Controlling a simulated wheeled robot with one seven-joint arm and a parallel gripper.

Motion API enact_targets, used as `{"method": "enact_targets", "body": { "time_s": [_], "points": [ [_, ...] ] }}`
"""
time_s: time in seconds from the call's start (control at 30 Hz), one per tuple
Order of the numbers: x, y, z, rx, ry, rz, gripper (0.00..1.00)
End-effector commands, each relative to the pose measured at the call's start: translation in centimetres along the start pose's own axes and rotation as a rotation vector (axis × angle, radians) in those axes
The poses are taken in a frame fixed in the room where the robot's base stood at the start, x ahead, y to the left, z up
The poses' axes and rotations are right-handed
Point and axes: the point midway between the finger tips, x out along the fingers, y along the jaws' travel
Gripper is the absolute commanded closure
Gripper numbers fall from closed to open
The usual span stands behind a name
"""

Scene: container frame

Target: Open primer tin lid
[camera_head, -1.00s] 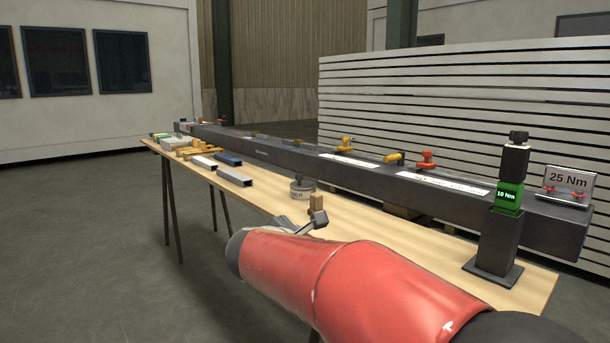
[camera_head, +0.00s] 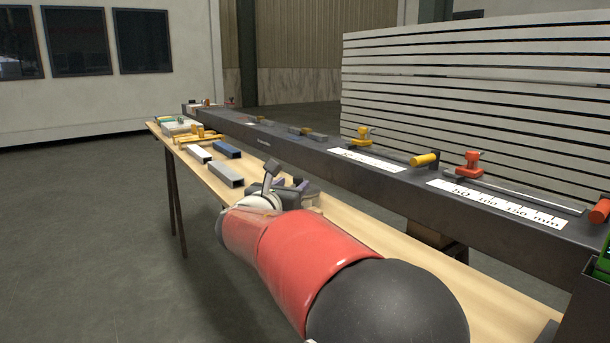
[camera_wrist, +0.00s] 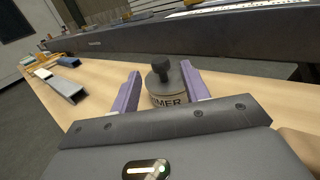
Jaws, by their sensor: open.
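The primer tin (camera_wrist: 168,98) shows in the wrist view as a small round can with a label partly reading "MER". Its grey lid (camera_wrist: 160,78) has a dark knob on top and sits on the can. My gripper (camera_wrist: 160,88) is open, with one purple finger to each side of the tin. I cannot tell whether the fingers touch it. In the head view my gripper (camera_head: 290,188) is over the table, partly hidden by my red arm, and the tin is hidden behind it.
A long dark beam (camera_head: 390,170) with clamps and scales runs along the back of the wooden table (camera_head: 360,218). Grey and blue metal profiles (camera_head: 226,175) lie to the left. The table's front right stretch looks clear.

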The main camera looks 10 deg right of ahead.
Motion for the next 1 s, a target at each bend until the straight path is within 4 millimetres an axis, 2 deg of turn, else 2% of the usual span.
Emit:
{"method": "enact_targets", "body": {
  "time_s": [0.2,0.4,0.77,1.0],
  "points": [
    [3.7,-0.1,0.0,-0.001,0.000,-0.003,0.54],
    [6.1,-0.1,0.0,-0.001,0.000,-0.002,0.54],
    [6.7,-0.1,0.0,0.001,0.000,-0.001,0.54],
    [6.7,-0.1,0.0,0.001,0.000,-0.001,0.86]
  ]
}}
